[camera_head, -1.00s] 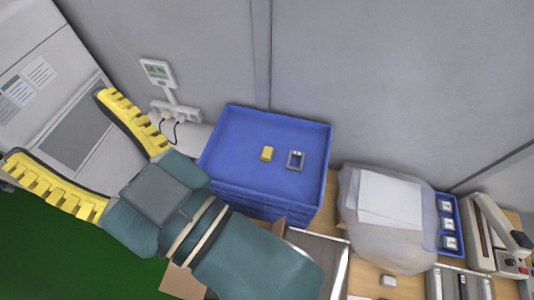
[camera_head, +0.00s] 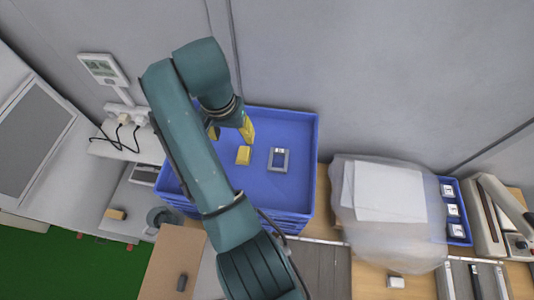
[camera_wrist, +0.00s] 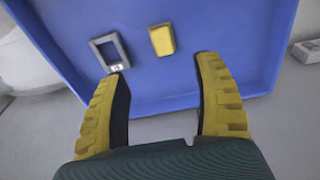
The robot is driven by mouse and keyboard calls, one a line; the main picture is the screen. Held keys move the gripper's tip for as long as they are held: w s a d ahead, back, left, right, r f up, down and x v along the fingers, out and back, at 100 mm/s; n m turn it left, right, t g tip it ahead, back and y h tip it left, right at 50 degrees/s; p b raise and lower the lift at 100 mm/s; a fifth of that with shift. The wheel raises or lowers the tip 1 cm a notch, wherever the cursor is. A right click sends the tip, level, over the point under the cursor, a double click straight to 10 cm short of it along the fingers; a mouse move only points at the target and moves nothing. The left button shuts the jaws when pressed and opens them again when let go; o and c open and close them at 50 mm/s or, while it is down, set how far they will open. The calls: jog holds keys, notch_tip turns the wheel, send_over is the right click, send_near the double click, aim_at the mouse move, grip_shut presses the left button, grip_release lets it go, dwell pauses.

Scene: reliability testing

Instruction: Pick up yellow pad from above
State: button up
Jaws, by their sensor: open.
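The yellow pad (camera_head: 243,155) lies flat in the blue tray (camera_head: 296,125), left of a grey frame-like part (camera_head: 279,159). In the wrist view the yellow pad (camera_wrist: 162,40) lies ahead of the fingertips, between their lines and nearer the right one. My gripper (camera_wrist: 165,65) is open and empty, with its two yellow fingers spread. In the head view my gripper (camera_head: 230,130) is over the tray, just behind the pad; my arm hides part of the gripper and the tray's left side.
The grey part (camera_wrist: 110,52) lies close to the pad, near the left fingertip in the wrist view. The tray has raised rims and sits on a stack. A translucent bag with white sheets (camera_head: 385,195) stands to the right. A wall is behind the tray.

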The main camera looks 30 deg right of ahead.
send_over(243, 153)
jog(key=a, duration=0.1)
jog(key=shift+t, duration=0.3)
jog(key=f, duration=0.6)
jog(key=f+p, duration=0.1)
jog(key=f, duration=0.3)
jog(key=shift+s+a, duration=0.2)
jog(key=shift+s, duration=0.15)
jog(key=f, duration=0.2)
jog(key=d+f, duration=0.1)
jog(key=f, duration=0.2)
jog(key=shift+w+d+f, duration=0.2)
jog(key=shift+w+f, duration=0.1)
jog(key=shift+w, duration=0.05)
jog(key=c, duration=1.2)
